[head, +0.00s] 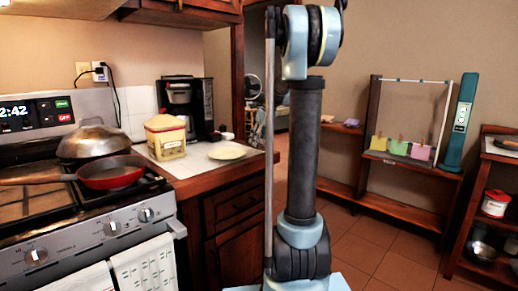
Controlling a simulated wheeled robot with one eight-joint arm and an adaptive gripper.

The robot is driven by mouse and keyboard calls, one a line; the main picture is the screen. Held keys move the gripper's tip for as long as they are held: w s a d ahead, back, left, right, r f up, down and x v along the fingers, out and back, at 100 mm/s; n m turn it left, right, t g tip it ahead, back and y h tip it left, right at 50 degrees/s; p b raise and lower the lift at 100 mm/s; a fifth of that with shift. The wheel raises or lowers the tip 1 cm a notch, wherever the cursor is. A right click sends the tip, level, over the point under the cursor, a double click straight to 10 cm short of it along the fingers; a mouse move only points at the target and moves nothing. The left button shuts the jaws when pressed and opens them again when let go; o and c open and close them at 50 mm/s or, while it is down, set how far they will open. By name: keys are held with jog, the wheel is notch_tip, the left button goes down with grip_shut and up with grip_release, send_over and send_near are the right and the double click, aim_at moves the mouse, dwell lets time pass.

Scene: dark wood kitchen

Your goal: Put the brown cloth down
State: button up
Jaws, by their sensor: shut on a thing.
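My gripper is not in view; only links of my own arm show, rising through the middle of the head view and leaving it at the top. I see no brown cloth in this view. Light patterned cloths (145,268) hang at the oven front at the lower left. Whatever my gripper holds is outside the picture.
A stove (85,225) with a red pan (110,177) and a domed lid (93,142) stands at left.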

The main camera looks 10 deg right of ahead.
aim_at(261, 141)
jog(key=shift+f, duration=1.8)
jog(key=o, duration=1.4)
jog(key=shift+s, duration=0.1)
